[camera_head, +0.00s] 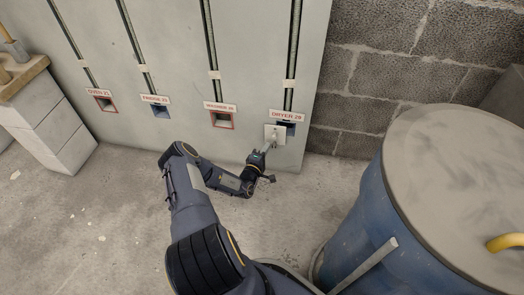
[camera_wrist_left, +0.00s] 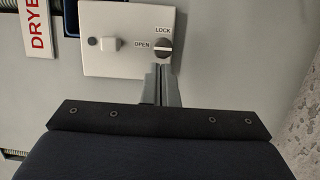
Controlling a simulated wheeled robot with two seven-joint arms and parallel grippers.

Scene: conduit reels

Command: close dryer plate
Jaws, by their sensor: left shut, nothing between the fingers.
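The dryer plate (camera_head: 273,137) is a small pale plate on the panel under the DRYER 28 label (camera_head: 287,116). The blue-edged dryer opening (camera_head: 289,129) shows partly beside it. In the left wrist view the plate (camera_wrist_left: 125,62) carries a small white knob (camera_wrist_left: 108,43), a dark round spot and a round slotted lock (camera_wrist_left: 161,48) between the words OPEN and LOCK. My left gripper (camera_head: 266,147) is shut and empty at the plate; its fingertips (camera_wrist_left: 161,68) are just below the lock in the left wrist view. I cannot tell whether they touch. My right gripper is out of view.
A large blue drum (camera_head: 362,215) with a grey lid stands at the right. A stepped block (camera_head: 55,130) is at the left. Concrete floor lies between.

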